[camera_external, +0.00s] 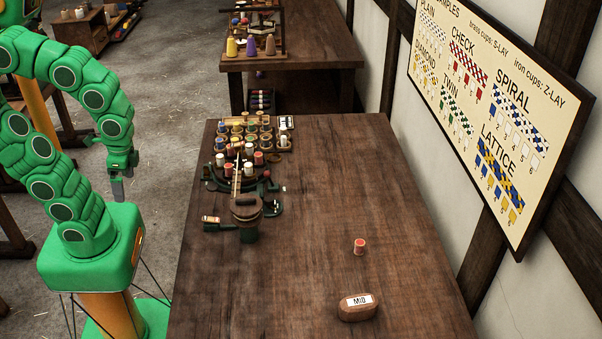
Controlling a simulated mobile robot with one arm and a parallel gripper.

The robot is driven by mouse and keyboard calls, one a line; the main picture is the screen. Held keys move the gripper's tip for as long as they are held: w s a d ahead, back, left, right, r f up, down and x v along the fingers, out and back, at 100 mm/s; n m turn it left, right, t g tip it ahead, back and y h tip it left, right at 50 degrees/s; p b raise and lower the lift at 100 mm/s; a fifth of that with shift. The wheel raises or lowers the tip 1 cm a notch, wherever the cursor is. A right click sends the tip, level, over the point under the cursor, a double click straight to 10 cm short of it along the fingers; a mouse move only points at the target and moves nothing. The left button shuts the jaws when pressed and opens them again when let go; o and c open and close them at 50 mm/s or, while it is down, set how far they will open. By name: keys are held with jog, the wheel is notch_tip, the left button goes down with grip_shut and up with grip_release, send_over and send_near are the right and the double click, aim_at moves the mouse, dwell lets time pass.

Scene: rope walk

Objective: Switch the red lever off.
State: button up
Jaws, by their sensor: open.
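My gripper (122,190) hangs pointing down at the left, over the floor beside the table's left edge. It is small in this view, and nothing shows between its fingers. It is apart from the dark green rope-making device (247,211) on the left part of the table. I cannot clearly pick out a red lever on this device; its small parts are too fine to tell. A small reddish knob (267,174) shows at its right side, but I cannot tell whether it belongs to a lever.
Several coloured spools stand in a rack (290,143) behind the device. A red spool (359,246) and a brown block marked MID (357,308) stand on the wooden table (330,180), whose right side is mostly clear. A sample board (490,110) hangs on the wall.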

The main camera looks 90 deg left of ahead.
jog(key=shift+w+a, duration=0.1)
jog(key=shift+w, duration=0.1)
jog(key=c, duration=0.5)
jog(key=w+a+n, duration=0.1)
jog(key=w+a, duration=0.1)
jog(key=w, duration=0.1)
jog(key=w+a+t, duration=0.1)
jog(key=w+a, duration=0.1)
jog(key=w, duration=0.1)
jog(key=w+a+n, duration=0.1)
jog(key=w+a, duration=0.1)
jog(key=w, duration=0.1)
jog(key=shift+w+a+f+n+t, duration=0.1)
jog(key=shift+w+f+n+t, duration=0.15)
jog(key=shift+w+n+t, duration=0.1)
grip_shut()
jog(key=w+a+f+n+t, duration=0.2)
jog(key=w+a+f+n, duration=0.3)
jog(key=w+a, duration=0.5)
jog(key=w+a+f+n+t, duration=0.3)
jog(key=w+a+f+n, duration=0.2)
jog(key=w+a, duration=0.5)
jog(key=a+n, duration=0.2)
jog(key=a, duration=0.1)
jog(key=shift+w+f+h, duration=0.15)
jog(key=shift+f+h, duration=0.25)
